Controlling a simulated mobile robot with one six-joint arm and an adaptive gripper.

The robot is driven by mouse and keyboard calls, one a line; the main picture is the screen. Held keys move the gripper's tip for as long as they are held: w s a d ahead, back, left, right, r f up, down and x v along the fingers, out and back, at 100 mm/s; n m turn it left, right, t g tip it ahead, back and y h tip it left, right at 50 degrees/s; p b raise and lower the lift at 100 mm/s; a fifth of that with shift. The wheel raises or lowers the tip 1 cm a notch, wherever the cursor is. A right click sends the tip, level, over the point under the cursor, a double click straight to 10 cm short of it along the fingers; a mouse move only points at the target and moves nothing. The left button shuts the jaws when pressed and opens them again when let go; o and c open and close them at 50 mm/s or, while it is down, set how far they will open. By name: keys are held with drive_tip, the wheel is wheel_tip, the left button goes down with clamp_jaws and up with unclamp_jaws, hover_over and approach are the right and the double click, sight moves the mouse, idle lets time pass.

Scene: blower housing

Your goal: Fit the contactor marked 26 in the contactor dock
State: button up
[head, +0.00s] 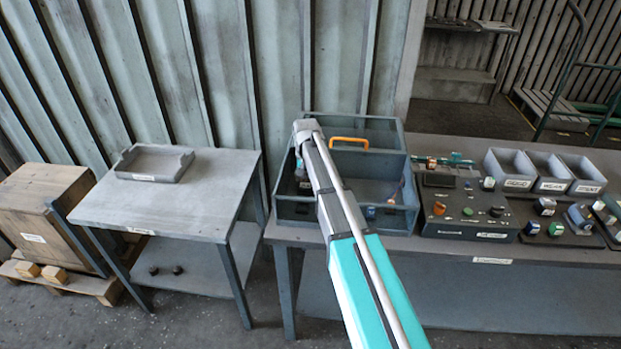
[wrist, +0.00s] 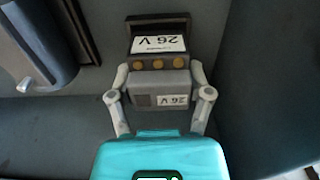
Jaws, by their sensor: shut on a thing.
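The contactor marked 26 (wrist: 160,84) is a grey block with a dark back part, a row of brass-coloured round terminals and two white labels reading "26 V", upside down in the wrist view. My gripper (wrist: 160,76) is shut on it, one finger on each side. In the head view my arm reaches over the grey toolbox (head: 290,210), at its left compartment, and the contactor cannot be made out there. Whether the contactor touches the floor below it, I cannot tell. I cannot identify the contactor dock for sure in either view.
The toolbox has an orange handle (head: 349,141) and stands on the long bench (head: 490,262). To its right are a control panel (head: 466,213) with knobs and several grey bins (head: 509,169). A side table (head: 180,213) with a shallow tray (head: 153,163) stands left, mostly clear.

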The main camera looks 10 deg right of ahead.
drive_tip(key=shift+f+b, duration=0.9)
idle(1.0)
drive_tip(key=o, duration=1.1)
drive_tip(key=shift+c, duration=0.2)
drive_tip(key=shift+r, duration=0.15)
